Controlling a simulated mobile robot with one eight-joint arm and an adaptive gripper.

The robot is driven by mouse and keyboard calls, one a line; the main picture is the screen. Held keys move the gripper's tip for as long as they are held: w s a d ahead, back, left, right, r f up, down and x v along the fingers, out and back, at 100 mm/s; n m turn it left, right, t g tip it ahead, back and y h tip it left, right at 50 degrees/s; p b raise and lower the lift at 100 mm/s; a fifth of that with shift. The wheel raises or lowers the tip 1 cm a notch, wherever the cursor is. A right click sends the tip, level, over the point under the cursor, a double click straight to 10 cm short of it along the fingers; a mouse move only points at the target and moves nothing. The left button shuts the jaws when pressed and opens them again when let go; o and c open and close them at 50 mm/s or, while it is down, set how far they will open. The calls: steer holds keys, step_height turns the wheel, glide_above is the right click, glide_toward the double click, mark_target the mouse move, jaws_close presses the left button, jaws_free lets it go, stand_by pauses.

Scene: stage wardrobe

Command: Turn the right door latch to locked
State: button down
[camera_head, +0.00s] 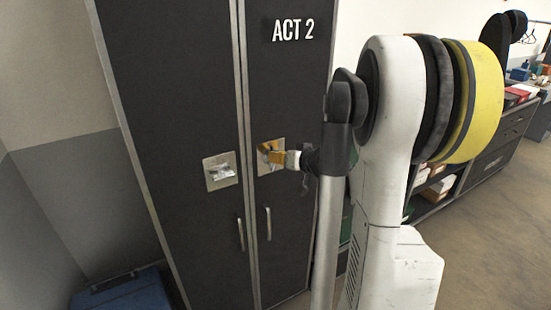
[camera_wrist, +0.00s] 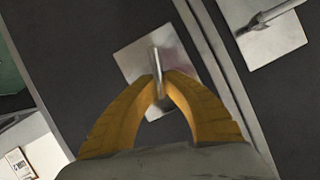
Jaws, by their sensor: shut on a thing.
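The right door latch is a metal lever on a square silver plate (camera_head: 265,168) on the right-hand dark door. In the wrist view its short lever (camera_wrist: 155,58) stands out of the plate (camera_wrist: 132,62), between my fingertips. My gripper (camera_wrist: 160,84) has two yellow fingers that meet around this lever; it also shows in the head view (camera_head: 273,154), reaching the plate from the right. The fingers hide part of the lever. The left door latch (camera_head: 220,171) is on a similar plate, and it shows in the wrist view (camera_wrist: 266,20) at the top right.
Two vertical bar handles, left (camera_head: 240,234) and right (camera_head: 268,223), stick out below the latches. A blue case (camera_head: 125,292) sits on the floor at lower left. A shelf unit (camera_head: 483,163) stands at right, with open floor (camera_head: 500,235) before it.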

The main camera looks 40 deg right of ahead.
steer(key=m, duration=0.1)
steer(key=m+y+b, duration=0.1)
steer(key=shift+d+f+m+t, duration=0.2)
steer(key=shift+d+m+t, duration=0.1)
steer(key=shift+d, duration=0.05)
steer(key=shift+s+d+f+m+t+y+b, duration=0.15)
steer(key=shift+m+t+y+b, duration=0.4)
steer(key=shift+m+b, duration=0.65)
steer(key=shift+w+f+m+t+y+b, duration=0.1)
steer(key=shift+f+m+t+y+b, duration=0.15)
steer(key=shift+m+t+y+b, duration=0.9)
steer(key=shift+s+d+f+m+g+h+b, duration=0.15)
steer(key=shift+m+b, duration=0.5)
steer(key=shift+m, duration=1.2)
steer(key=shift+w, duration=0.1)
steer(key=c, duration=1.5)
jaws_free()
